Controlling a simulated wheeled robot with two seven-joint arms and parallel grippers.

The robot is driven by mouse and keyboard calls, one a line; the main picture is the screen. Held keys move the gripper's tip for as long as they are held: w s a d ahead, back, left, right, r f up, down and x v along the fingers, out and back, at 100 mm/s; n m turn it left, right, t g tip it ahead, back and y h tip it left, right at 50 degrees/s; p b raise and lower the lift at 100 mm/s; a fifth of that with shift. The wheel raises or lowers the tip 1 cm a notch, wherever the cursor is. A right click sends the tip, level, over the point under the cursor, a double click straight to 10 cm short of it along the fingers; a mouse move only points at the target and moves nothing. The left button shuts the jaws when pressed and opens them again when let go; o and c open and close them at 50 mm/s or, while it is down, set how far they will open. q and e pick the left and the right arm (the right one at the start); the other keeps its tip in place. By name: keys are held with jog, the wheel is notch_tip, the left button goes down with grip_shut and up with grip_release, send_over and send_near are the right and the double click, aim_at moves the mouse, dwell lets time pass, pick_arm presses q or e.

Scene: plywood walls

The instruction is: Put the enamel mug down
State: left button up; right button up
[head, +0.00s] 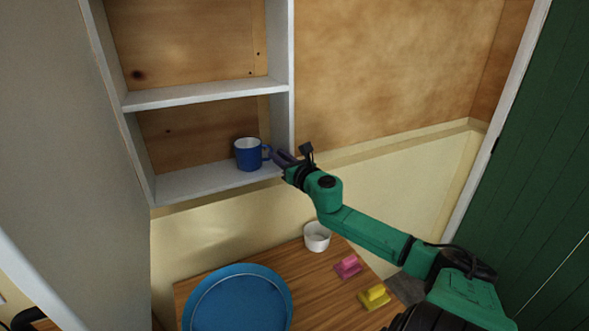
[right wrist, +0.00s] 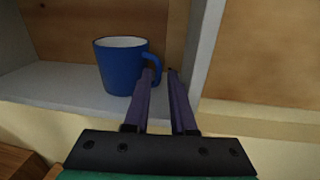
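The blue enamel mug (head: 248,155) with a white inside stands upright on the lower shelf (head: 190,187) of the white shelf unit, near its right side panel. Its handle points right. It also shows in the right wrist view (right wrist: 121,68). My right gripper (head: 280,158) is at the handle. In the right wrist view its two fingers (right wrist: 160,76) are a little apart, with the handle's outer part at the gap between their tips and a gap on the right finger's side. My left gripper is not in view.
The side panel (head: 280,110) rises close to the right gripper, and a middle shelf (head: 200,93) lies above the mug. Below, a wooden table (head: 312,290) holds a blue tray (head: 240,305), a white cup (head: 317,237), and pink (head: 348,266) and yellow (head: 374,297) items. The lower shelf is clear left of the mug.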

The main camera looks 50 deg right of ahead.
jog(key=v, duration=1)
jog(key=shift+a, duration=0.1)
